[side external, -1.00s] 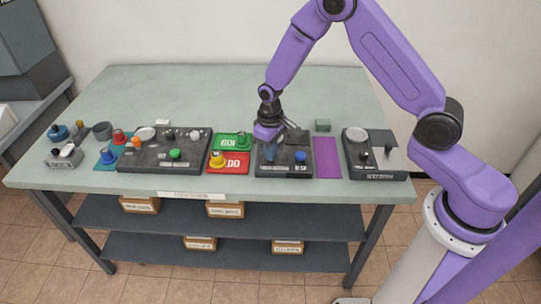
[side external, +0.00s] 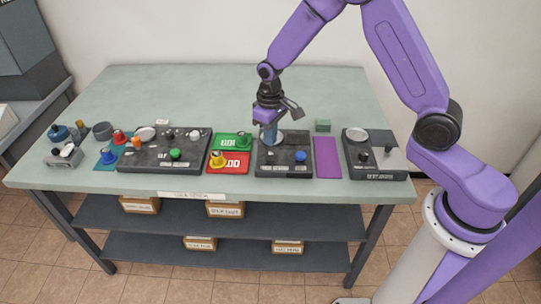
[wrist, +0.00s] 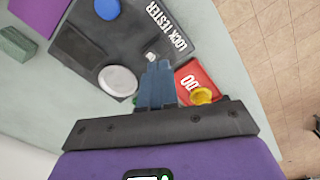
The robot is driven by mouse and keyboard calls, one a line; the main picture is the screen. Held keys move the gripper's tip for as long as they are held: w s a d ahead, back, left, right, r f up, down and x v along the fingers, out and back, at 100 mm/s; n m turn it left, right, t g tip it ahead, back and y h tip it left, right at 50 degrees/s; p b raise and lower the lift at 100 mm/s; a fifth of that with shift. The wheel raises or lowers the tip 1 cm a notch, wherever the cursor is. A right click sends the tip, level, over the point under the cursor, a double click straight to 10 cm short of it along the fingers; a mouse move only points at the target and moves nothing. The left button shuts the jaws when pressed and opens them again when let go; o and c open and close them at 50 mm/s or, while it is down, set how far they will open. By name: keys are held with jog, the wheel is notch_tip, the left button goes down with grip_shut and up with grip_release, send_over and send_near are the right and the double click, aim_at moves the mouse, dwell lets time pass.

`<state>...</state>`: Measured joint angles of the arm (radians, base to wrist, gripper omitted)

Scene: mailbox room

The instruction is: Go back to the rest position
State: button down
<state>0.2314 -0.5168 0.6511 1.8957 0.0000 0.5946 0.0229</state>
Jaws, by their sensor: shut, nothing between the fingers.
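My gripper (side external: 270,140) is above the back left part of the dark panel (side external: 270,167) in the side external view. Its blue-grey fingers are together and hold nothing. In the wrist view my gripper (wrist: 157,68) points across the panel marked LOCK TESTER (wrist: 125,45), beside a pale round disc (wrist: 117,80). A blue button (side external: 301,157) is at the panel's front right, apart from the fingers; it also shows in the wrist view (wrist: 106,9). I cannot tell the exact height of the fingertips above the panel.
A red sign (side external: 235,166) and green sign (side external: 236,141) lie left of the panel, with a yellow knob (side external: 217,159). A purple mat (side external: 327,158) and another dark panel (side external: 376,173) are at right. A green block (side external: 323,126) is behind. The table's back (side external: 200,90) is clear.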

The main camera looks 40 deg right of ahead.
jog(key=shift+r, duration=0.65)
jog(key=s+a+r+n, duration=0.2)
jog(key=s+r, duration=0.2)
jog(key=s, duration=0.3)
jog(key=s+a+r+n, duration=0.2)
jog(key=s+r, duration=0.3)
jog(key=s, duration=0.2)
jog(key=s+d+r+n, duration=0.2)
jog(key=s+d, duration=0.1)
jog(key=s, duration=0.6)
jog(key=s+d+r+n, duration=0.2)
jog(key=s+d+n, duration=0.1)
jog(key=s, duration=0.6)
jog(key=shift+n, duration=0.3)
jog(key=shift+s, duration=0.1)
